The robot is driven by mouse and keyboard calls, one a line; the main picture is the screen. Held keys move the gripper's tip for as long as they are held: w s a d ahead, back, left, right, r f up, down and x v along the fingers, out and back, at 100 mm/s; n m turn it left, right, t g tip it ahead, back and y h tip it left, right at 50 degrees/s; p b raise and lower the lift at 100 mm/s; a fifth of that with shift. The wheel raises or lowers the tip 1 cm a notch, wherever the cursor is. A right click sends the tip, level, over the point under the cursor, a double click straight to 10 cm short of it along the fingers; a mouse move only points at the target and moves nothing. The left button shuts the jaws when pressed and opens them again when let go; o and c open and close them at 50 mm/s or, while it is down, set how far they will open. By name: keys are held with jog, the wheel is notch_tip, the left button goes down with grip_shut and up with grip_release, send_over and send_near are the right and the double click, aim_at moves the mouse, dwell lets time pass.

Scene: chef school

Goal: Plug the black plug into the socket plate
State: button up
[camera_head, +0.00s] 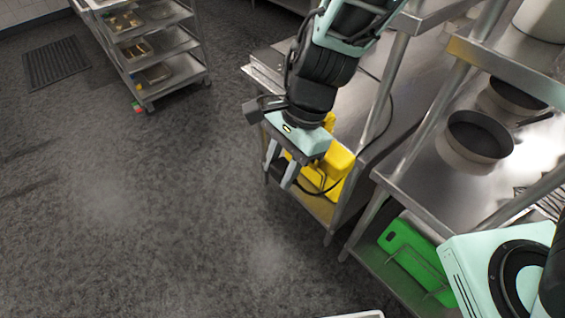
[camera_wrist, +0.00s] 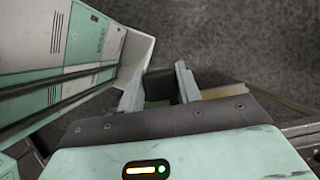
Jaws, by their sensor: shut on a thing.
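My gripper (camera_head: 276,180) hangs above the floor, in front of the steel table at the centre. Its two fingers are shut on the black plug (camera_head: 278,171), which is mostly hidden between them. A thin black cable (camera_head: 391,112) loops from near the plug past the yellow things and up over the table. In the wrist view the dark plug (camera_wrist: 159,84) sits between the two pale fingers of my gripper (camera_wrist: 160,68). I cannot make out the socket plate in either view.
Yellow boards (camera_head: 340,165) stand on the table's lower shelf, close behind my gripper. A green board (camera_head: 415,262) and dark pans (camera_head: 480,135) are on the right-hand steel unit. A tray trolley (camera_head: 150,50) stands at the back left.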

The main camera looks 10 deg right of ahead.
jog(key=shift+s+a, duration=0.25)
jog(key=shift+a, duration=0.15)
jog(key=shift+s+r, duration=0.1)
jog(key=shift+r, duration=0.1)
dwell(0.7)
jog(key=shift+w+d, duration=0.4)
jog(key=shift+d, duration=0.15)
dwell(0.8)
jog(key=shift+s+a, duration=0.15)
jog(key=shift+a, duration=0.1)
jog(key=shift+s+a+p, duration=0.3)
jog(key=shift+s+a, duration=0.2)
jog(key=shift+a, duration=0.2)
dwell(0.6)
